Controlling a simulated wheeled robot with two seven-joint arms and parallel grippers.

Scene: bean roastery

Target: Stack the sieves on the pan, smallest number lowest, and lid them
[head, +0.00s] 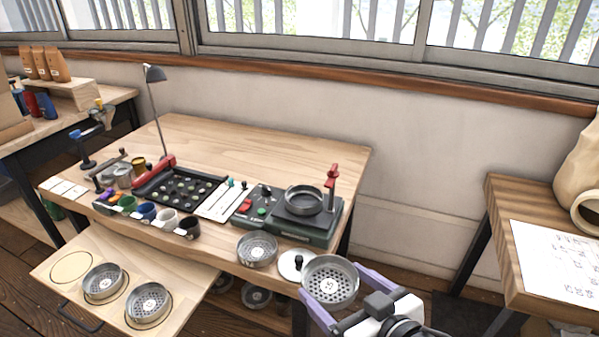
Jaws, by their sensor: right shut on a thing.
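My right gripper (331,281) is shut on a round metal sieve (330,287), its pale purple fingers on either side. The sieve is in front of the table's front edge; its mark is too small to read. The pan (304,200) appears to be the round metal dish on the green machine, with nothing seen stacked on it. Another sieve (257,249) lies near the table's front edge. A flat lid with a black knob (292,265) lies beside it, partly hidden by the held sieve. Two sieves (103,283) (148,302) rest on the pull-out board. My left gripper is out of view.
The pull-out board (195,275) has an empty ring mark at left. The green machine (290,229) has a red-topped post (332,182) at its right. A black tray (180,188), several cups and a lamp (154,75) stand left. The table's back is clear.

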